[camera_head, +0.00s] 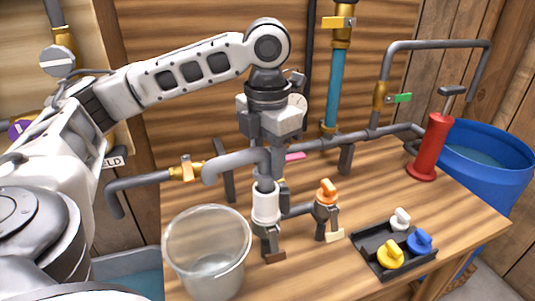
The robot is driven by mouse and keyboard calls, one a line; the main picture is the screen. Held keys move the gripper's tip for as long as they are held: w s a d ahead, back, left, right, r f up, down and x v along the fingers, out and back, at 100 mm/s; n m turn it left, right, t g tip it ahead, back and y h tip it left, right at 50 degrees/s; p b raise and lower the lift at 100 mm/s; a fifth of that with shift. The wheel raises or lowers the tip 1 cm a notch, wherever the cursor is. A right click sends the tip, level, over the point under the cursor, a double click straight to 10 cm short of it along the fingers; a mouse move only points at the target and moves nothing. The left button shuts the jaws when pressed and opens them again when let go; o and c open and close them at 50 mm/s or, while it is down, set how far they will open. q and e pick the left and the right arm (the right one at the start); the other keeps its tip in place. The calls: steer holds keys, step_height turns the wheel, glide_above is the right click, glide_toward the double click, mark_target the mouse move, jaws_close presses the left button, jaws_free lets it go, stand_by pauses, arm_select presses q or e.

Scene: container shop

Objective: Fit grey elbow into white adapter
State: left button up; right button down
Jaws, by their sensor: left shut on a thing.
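The grey elbow (235,159) is a bent pipe, held by my left gripper (269,148) with its open spout hanging down to the left. My left gripper points down and is shut on the elbow. The white adapter (266,206) stands upright on the bench fitting directly below the gripper. The elbow's lower leg is in line with the top of the adapter and appears to meet it; how deep it sits, I cannot tell. The fingertips are partly hidden by the elbow. My right gripper is not in view.
A clear glass container (207,250) stands left of the adapter, under the spout. An orange-handled valve (327,195) is close on the right. A black tray (372,250) holds white, yellow and blue knobs. A red pump (432,145) and a blue barrel (490,170) are farther right.

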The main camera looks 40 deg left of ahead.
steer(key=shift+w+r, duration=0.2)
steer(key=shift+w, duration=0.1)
arm_select(q)
steer(key=shift+f, duration=0.3)
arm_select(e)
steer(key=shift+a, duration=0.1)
arm_select(q)
steer(key=shift+f, duration=0.4)
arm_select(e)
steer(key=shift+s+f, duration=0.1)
arm_select(q)
steer(key=shift+f, duration=0.1)
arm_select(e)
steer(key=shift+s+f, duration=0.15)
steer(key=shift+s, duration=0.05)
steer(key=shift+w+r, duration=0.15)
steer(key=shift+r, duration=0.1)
arm_select(q)
steer(key=shift+p, duration=0.65)
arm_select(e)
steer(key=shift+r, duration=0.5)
arm_select(q)
steer(key=shift+f, duration=0.6)
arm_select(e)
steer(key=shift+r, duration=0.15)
